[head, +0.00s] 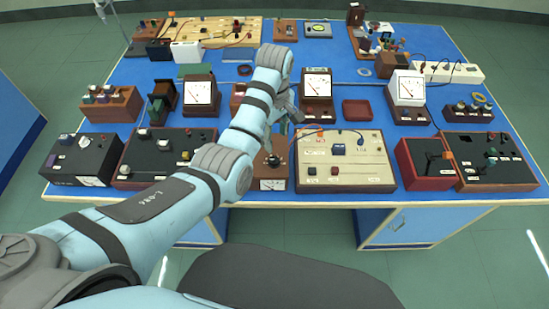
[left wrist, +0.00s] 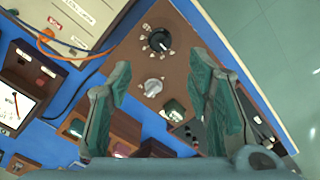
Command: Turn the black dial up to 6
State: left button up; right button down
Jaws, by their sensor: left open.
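The black dial (left wrist: 157,40) sits on a brown wooden box (left wrist: 178,62) in the left wrist view, with small pale labels around it that are too small to read. A grey knob (left wrist: 152,87) is on the same box. In the head view the black dial (head: 273,159) is on the small box (head: 261,171) with a meter at the table's front edge. My left gripper (head: 288,117) is above and behind this box. In the wrist view its two fingers (left wrist: 160,70) are apart and empty, with the dial beyond the tips, not touched. My right gripper is not seen.
A cream panel (head: 345,165) with an orange and a blue cable stands close to the right of the box. A dark panel (head: 157,158) is to the left. Meters (head: 316,85) and other boxes stand behind on the blue table (head: 235,125).

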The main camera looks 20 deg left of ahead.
aim_at(274, 159)
pick_arm(q)
notch_tip(274, 159, down, 11)
jog(key=shift+r+b, duration=0.2)
jog(key=shift+b, duration=0.65)
grip_shut()
